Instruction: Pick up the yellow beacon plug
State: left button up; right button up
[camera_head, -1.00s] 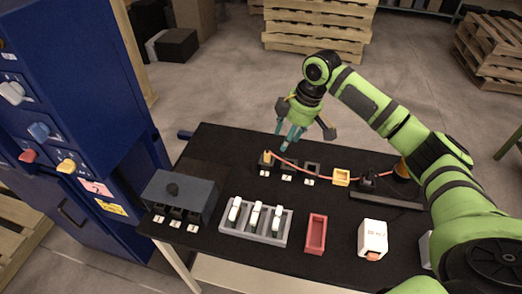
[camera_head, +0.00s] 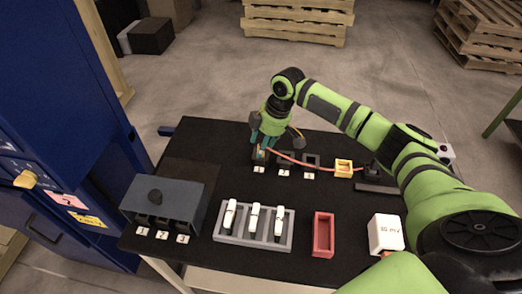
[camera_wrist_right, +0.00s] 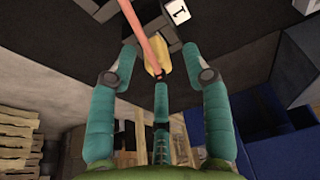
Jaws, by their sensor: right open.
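The yellow beacon plug (camera_wrist_right: 153,56) shows in the wrist view with a red cable running from it. In the head view a bit of the plug (camera_head: 262,153) shows at the socket labelled 1, at the back left of the black table, mostly hidden by my fingers. My right gripper (camera_head: 263,143) is open and points down over the plug. In the wrist view its teal fingers (camera_wrist_right: 158,68) are spread, two at the sides and one behind the plug. I cannot tell whether any finger touches it. My left gripper is in neither view.
Sockets labelled 2 (camera_head: 286,158) and 3 (camera_head: 311,161) stand just right. The red cable (camera_head: 310,163) runs past a yellow square holder (camera_head: 343,168). In front are a grey rack (camera_head: 247,242), a red tray (camera_head: 323,254), a white box (camera_head: 386,231) and a dark grey box (camera_head: 139,211).

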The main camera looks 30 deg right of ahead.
jog(key=shift+w+f, duration=0.15)
jog(key=shift+f, duration=0.15)
grip_shut()
jog(key=shift+r, duration=0.15)
